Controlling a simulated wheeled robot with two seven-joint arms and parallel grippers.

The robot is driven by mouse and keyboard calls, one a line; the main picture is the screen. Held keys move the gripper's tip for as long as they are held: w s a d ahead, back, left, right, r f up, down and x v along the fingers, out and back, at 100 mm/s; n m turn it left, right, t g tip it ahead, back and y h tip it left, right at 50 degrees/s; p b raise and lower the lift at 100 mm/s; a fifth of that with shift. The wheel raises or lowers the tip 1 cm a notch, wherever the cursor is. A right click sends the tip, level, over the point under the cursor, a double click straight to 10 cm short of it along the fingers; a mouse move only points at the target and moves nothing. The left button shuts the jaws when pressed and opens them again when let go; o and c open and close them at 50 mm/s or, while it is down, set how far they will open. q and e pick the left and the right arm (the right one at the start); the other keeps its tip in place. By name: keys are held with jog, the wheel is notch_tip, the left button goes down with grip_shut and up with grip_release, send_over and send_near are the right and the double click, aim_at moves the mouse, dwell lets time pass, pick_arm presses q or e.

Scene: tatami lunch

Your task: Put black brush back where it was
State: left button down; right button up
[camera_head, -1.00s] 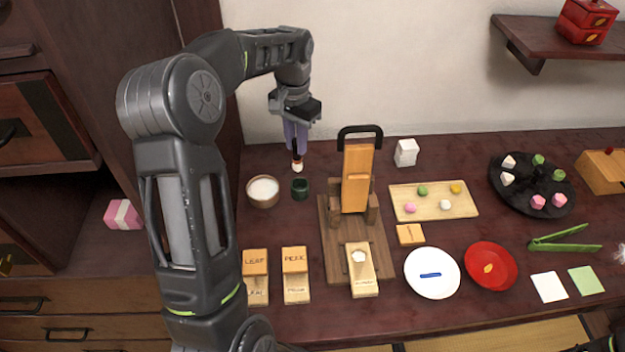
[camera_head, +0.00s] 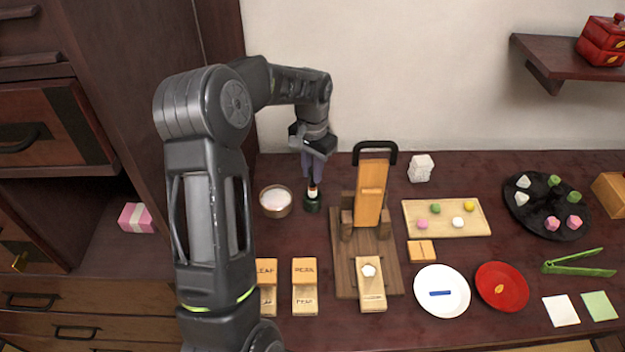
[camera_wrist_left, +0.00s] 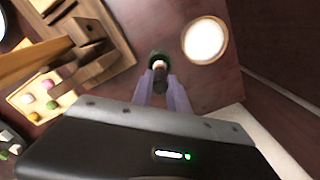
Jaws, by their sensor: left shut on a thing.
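My left gripper (camera_head: 313,180) points down at the back left of the table and is shut on the black brush (camera_head: 313,191). The brush is upright, with a pale band below the fingers. Its lower end is at the mouth of the small dark green cup (camera_head: 312,204); I cannot tell how deep it sits. In the left wrist view the brush (camera_wrist_left: 160,75) shows between the two fingers, with the green cup (camera_wrist_left: 156,55) right behind its tip. My right gripper is out of view.
A bowl of white powder (camera_head: 276,200) stands just left of the cup. A wooden press-like stand (camera_head: 337,250) is close on the right. Wooden blocks (camera_head: 304,271), a sweets board (camera_head: 412,226), a white plate (camera_head: 441,309) and a red plate (camera_head: 502,303) lie farther right and in front.

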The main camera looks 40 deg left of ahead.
pick_arm(q)
jog(key=shift+f, duration=1.85)
jog(key=shift+f, duration=0.15)
jog(key=c, duration=1.3)
grip_release()
notch_tip(320, 180, up, 12)
jog(key=shift+r, duration=0.2)
